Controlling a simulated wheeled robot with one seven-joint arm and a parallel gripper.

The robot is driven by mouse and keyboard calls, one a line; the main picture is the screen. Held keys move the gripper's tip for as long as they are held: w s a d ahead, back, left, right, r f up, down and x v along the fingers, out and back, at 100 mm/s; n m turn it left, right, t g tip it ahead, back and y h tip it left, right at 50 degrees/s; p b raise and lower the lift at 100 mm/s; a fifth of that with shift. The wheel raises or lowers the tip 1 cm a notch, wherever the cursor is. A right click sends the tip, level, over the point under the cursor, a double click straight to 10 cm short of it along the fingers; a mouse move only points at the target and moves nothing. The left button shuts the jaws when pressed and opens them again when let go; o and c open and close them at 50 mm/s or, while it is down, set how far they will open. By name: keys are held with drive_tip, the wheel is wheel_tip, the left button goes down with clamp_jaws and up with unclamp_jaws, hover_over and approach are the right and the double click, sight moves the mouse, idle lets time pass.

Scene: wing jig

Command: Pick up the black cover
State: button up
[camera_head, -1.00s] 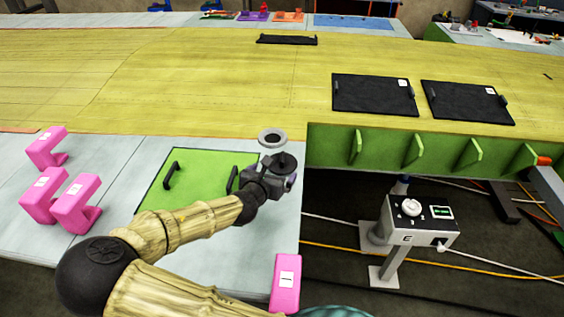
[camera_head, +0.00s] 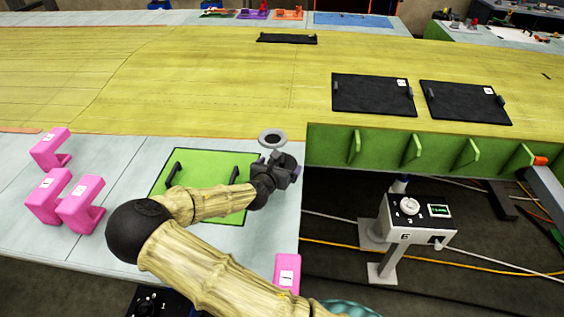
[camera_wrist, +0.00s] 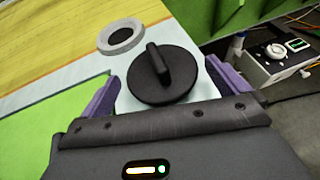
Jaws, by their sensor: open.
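The black cover (camera_wrist: 162,74) is a round disc with a raised bar handle, lying on the pale grey table top. In the wrist view it sits between the two purple fingers of my gripper (camera_wrist: 164,88), which are spread wide apart. The fingers do not appear to grip the handle. In the head view my gripper (camera_head: 284,170) is over the table's right edge and largely hides the cover.
A grey ring (camera_head: 272,138) lies just beyond the cover; it also shows in the wrist view (camera_wrist: 121,36). A green panel with handles (camera_head: 205,164) lies to the left. Pink blocks (camera_head: 80,205) stand at the left, one (camera_head: 287,270) near the front. A control box (camera_head: 420,218) stands right.

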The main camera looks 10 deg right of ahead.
sight(280, 166)
drive_tip(key=p+x, duration=0.1)
drive_tip(key=x, duration=0.2)
drive_tip(key=shift+w+d+f, duration=0.1)
drive_tip(key=shift+w, duration=0.1)
drive_tip(key=shift+s+a, duration=0.15)
drive_tip(key=shift+a, duration=0.15)
drive_tip(key=shift+d, duration=0.3)
drive_tip(key=shift+c, duration=0.7)
drive_tip(key=shift+a, duration=0.1)
drive_tip(key=c, duration=0.7)
